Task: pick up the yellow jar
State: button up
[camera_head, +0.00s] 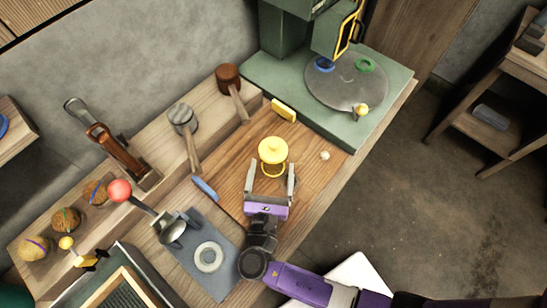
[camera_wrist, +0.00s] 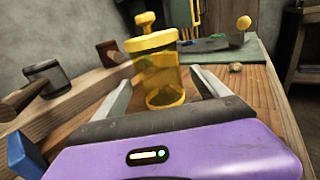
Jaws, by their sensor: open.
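The yellow jar (camera_head: 273,151) stands upright on the wooden bench, with a yellow lid and a round knob on top. In the wrist view the jar (camera_wrist: 158,75) has see-through yellow walls and a yellow base. My gripper (camera_head: 271,178) is open, its two grey fingers pointing at the jar. In the wrist view the gripper (camera_wrist: 162,92) has one finger on each side of the jar's lower part. The jar seems to stand at or just beyond the fingertips; I cannot tell whether either finger touches it.
A yellow block (camera_head: 283,110) and a small pale lump (camera_head: 325,155) lie near the jar. A green machine base (camera_head: 345,128) stands behind. Mallets (camera_head: 229,80) line the left ledge. A blue block (camera_head: 204,188) and a grey ring (camera_head: 208,257) lie left of my gripper.

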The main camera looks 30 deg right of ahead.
jog(key=x, duration=0.3)
jog(key=p+x, duration=0.1)
jog(key=x, duration=0.2)
jog(key=shift+r, duration=0.25)
grip_shut()
jog(key=shift+r, duration=0.15)
notch_tip(320, 180, up, 19)
jog(key=p, duration=0.3)
notch_tip(320, 180, up, 8)
jog(key=p, duration=0.7)
send_over(274, 151)
jog(key=s+d, duration=0.2)
jog(key=d, duration=0.1)
jog(key=shift+s+d+r, duration=0.25)
jog(key=shift+s+r, duration=0.1)
jog(key=shift+s, duration=0.25)
